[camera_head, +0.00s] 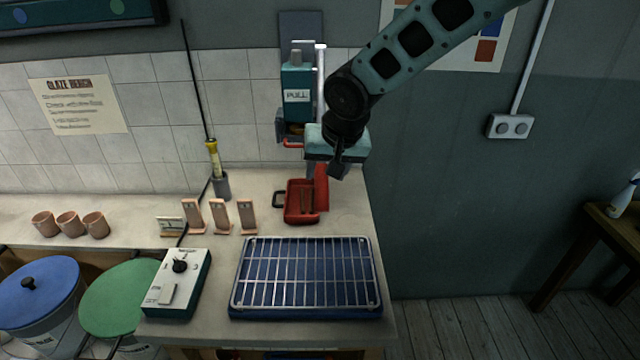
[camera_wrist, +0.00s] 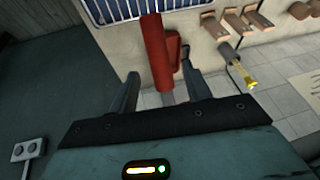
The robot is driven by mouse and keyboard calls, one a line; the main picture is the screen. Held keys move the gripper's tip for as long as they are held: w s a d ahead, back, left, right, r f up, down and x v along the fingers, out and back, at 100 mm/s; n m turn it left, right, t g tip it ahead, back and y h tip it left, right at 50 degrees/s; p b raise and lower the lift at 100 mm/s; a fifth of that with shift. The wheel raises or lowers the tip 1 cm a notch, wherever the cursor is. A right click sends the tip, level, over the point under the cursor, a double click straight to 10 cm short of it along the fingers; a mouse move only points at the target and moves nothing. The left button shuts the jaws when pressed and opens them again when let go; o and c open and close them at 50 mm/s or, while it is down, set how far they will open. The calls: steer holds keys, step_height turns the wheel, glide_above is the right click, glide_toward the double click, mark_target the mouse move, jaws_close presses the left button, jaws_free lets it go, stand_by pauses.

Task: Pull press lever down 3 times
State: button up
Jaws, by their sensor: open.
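The press (camera_head: 297,95) is a teal body marked PULL, fixed against the tiled wall at the back right of the bench. A pale upright bar (camera_head: 320,72) on its right side looks like its lever; the lower end is hidden behind my arm. My gripper (camera_head: 337,168) is in front of and right of the press, pointing down. In the wrist view my gripper (camera_wrist: 163,88) has its fingers apart. A long red piece (camera_wrist: 155,50) shows between and beyond them; contact cannot be told. I cannot tell whether it is a handle or a lid.
Below my gripper an open red box (camera_head: 300,202) sits on the bench. A blue tray with a metal rack (camera_head: 305,275) lies in front. A control box (camera_head: 178,285), several clay pieces and a yellow-handled tool (camera_head: 213,160) stand to the left. Right of the bench is open floor.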

mark_target(320, 188)
steer(key=p+x, duration=0.1)
steer(key=x, duration=0.6)
steer(key=shift+f, duration=0.2)
jaws_close()
steer(key=shift+a+r, duration=0.1)
